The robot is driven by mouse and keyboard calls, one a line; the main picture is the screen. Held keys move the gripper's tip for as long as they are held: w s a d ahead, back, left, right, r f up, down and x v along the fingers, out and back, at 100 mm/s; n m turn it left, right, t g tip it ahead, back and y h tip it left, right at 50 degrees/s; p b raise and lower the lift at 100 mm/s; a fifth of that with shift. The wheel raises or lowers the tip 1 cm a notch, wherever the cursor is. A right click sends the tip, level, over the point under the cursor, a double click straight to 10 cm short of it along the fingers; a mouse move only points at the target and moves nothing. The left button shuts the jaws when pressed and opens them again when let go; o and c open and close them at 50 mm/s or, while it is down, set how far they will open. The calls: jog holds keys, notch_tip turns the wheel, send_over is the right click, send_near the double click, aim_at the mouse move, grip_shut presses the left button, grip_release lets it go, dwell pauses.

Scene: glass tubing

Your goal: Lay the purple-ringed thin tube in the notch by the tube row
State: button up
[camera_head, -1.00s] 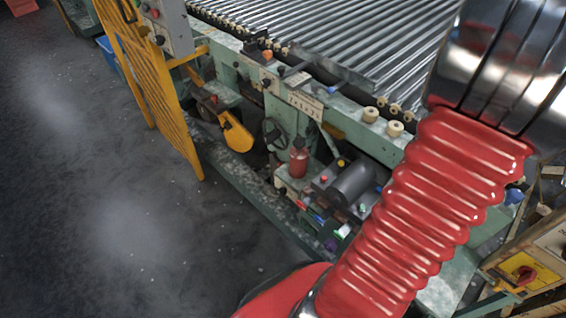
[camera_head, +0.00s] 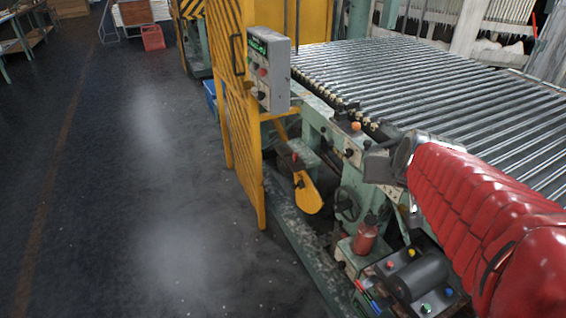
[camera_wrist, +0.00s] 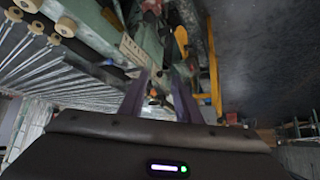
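The tube row (camera_head: 430,90), a wide bed of parallel shiny tubes, fills the right half of the head view. It also shows upside down at the left of the wrist view (camera_wrist: 45,75). I cannot make out a purple ring on any tube, nor the notch. My gripper (camera_wrist: 160,82) shows two fingers apart in the wrist view, with no tube visible between them. In the head view my red-sleeved arm reaches over the near right side of the machine; its grey end is at the machine's edge and the fingers are hidden or too small to tell.
A yellow guard (camera_head: 240,130) with a grey control box (camera_head: 268,68) stands left of the tubes. Below the near edge are a red bottle (camera_head: 365,236), a dark motor (camera_head: 420,277) and coloured buttons. Dark floor (camera_head: 110,170) lies open at the left.

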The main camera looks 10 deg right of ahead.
jog(key=s+a+n+g+y, duration=0.1)
jog(key=s+a+n, duration=0.1)
jog(key=s+a, duration=0.4)
jog(key=s+a+f+n+g+y, duration=0.1)
jog(key=s+a, duration=0.5)
jog(key=a, duration=0.7)
jog(key=shift+s+f+n+y, duration=0.2)
jog(key=shift+f+n+y, duration=0.05)
jog(key=shift+n+y, duration=0.3)
